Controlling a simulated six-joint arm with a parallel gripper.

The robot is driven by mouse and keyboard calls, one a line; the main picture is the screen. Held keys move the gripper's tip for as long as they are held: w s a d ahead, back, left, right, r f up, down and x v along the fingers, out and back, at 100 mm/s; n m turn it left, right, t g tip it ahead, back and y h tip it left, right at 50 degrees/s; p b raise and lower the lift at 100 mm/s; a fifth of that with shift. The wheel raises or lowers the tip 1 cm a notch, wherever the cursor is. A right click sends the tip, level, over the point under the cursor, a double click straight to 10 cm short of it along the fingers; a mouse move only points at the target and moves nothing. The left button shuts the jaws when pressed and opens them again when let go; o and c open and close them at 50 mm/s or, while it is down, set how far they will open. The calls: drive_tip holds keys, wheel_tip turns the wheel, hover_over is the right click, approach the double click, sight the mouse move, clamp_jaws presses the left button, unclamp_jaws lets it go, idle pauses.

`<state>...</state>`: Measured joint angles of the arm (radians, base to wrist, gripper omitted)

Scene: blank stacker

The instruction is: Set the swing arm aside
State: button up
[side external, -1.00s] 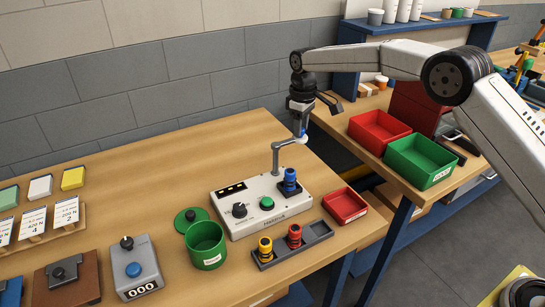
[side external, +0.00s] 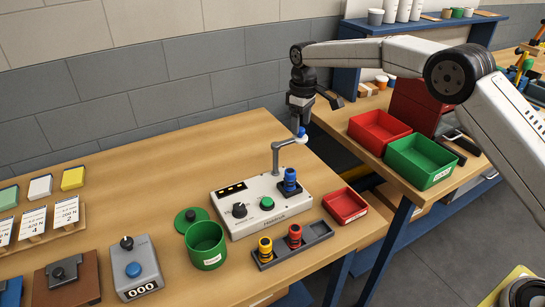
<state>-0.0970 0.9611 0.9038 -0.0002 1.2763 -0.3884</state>
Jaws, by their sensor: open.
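The swing arm (side external: 284,147) is a grey bent rod that rises from the back of a pale tester box (side external: 238,222). It reaches up and to the right, ending in a white tip with a blue knob (side external: 302,132). The tip is over the box's right back part, above and behind a blue plug (side external: 290,180) standing upright in the box. My gripper (side external: 300,118) points down just above the knob, open. Its fingers are small and dark here, and I cannot tell whether they touch the knob.
A green cup (side external: 206,245) stands left of the box. A dark rack (side external: 270,259) with yellow and red plugs lies in front. A small red tray (side external: 344,206) is to the right. Red (side external: 380,127) and green (side external: 421,161) bins stand on the side bench. The table behind the box is clear.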

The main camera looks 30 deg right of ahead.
sight(301, 128)
drive_tip(key=shift+r, duration=3.3)
drive_tip(key=shift+s+d, duration=0.1)
drive_tip(key=shift+s, duration=0.05)
drive_tip(key=s+d+f+m+t, duration=0.1)
drive_tip(key=s+d+f+m, duration=0.1)
drive_tip(key=s, duration=0.9)
drive_tip(key=s+d+f+m, duration=0.1)
drive_tip(key=s+f, duration=0.3)
drive_tip(key=s, duration=0.6)
drive_tip(key=s+d+f+m+t, duration=0.1)
drive_tip(key=s+f, duration=0.3)
drive_tip(key=s, duration=0.7)
drive_tip(key=shift+s+d+m+t, duration=0.3)
drive_tip(key=shift+d+m, duration=0.5)
drive_tip(key=shift+d, duration=0.05)
